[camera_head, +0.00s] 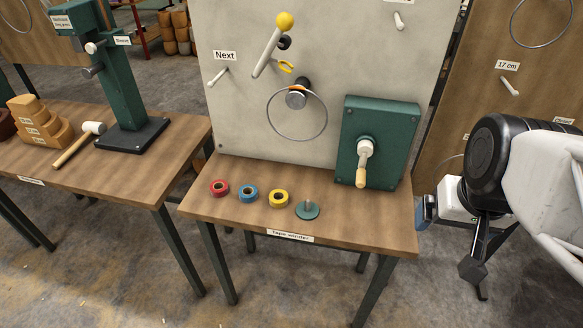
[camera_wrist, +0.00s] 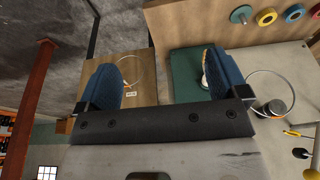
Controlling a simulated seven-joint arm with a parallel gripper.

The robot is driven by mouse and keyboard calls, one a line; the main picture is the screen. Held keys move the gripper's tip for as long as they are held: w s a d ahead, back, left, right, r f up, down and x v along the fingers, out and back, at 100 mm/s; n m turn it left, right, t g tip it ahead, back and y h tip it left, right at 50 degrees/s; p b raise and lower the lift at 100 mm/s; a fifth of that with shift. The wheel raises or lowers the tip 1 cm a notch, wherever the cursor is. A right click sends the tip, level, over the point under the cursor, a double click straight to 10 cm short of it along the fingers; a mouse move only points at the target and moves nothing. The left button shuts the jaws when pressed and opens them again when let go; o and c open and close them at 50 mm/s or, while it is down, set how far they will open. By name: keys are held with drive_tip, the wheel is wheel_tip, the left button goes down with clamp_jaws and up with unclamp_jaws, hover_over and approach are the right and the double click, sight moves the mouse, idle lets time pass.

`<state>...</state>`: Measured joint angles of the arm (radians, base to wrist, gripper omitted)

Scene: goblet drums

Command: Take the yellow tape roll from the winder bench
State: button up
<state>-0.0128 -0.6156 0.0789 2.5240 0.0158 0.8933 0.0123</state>
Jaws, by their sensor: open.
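The yellow tape roll (camera_head: 279,198) lies flat on the winder bench (camera_head: 240,215), near its front edge. It stands between a blue roll (camera_head: 249,193) and a green disc with an upright peg (camera_head: 307,209). In the wrist view the yellow roll (camera_wrist: 266,17) shows at the top right, beyond the fingers. My gripper (camera_head: 426,212) is off the bench's right end, well apart from the roll. In the wrist view its two blue-padded fingers (camera_wrist: 160,82) are spread, with nothing between them.
A red roll (camera_head: 219,187) lies left of the blue one. The green winder box (camera_head: 376,145) with its crank stands at the bench's right rear. A grey upright panel (camera_head: 240,110) with a wire hoop (camera_head: 297,137) backs the bench. Another bench (camera_head: 100,170) stands left.

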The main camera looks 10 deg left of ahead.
drive_tip(key=w+a+f+t+y, duration=0.1)
drive_tip(key=w+a+f+t, duration=0.1)
drive_tip(key=w+a, duration=0.45)
drive_tip(key=w+a+f+t+y, duration=0.1)
drive_tip(key=w+a+f+y, duration=0.15)
drive_tip(key=w+a, duration=0.4)
drive_tip(key=m+t+h, duration=0.2)
drive_tip(key=t+h, duration=0.1)
drive_tip(key=t, duration=0.3)
hover_over(276, 201)
drive_tip(key=s+d, duration=0.1)
drive_tip(key=d, duration=0.3)
wheel_tip(276, 201, down, 16)
drive_tip(key=s+a+f+t+h, duration=0.1)
drive_tip(key=f, duration=0.1)
drive_tip(key=s+a+f+t+h, duration=0.1)
drive_tip(key=s+a+f, duration=0.1)
drive_tip(key=f, duration=0.1)
drive_tip(key=s+a+f+t+h, duration=0.1)
drive_tip(key=s+a+f, duration=0.1)
drive_tip(key=f, duration=0.1)
drive_tip(key=shift+a+f, duration=0.15)
drive_tip(key=shift+s+a+f+t+h, duration=0.15)
drive_tip(key=shift+s+f+t+h, duration=0.2)
drive_tip(key=shift+s, duration=0.15)
drive_tip(key=shift+x, duration=1.3)
drive_tip(key=shift+w, duration=0.15)
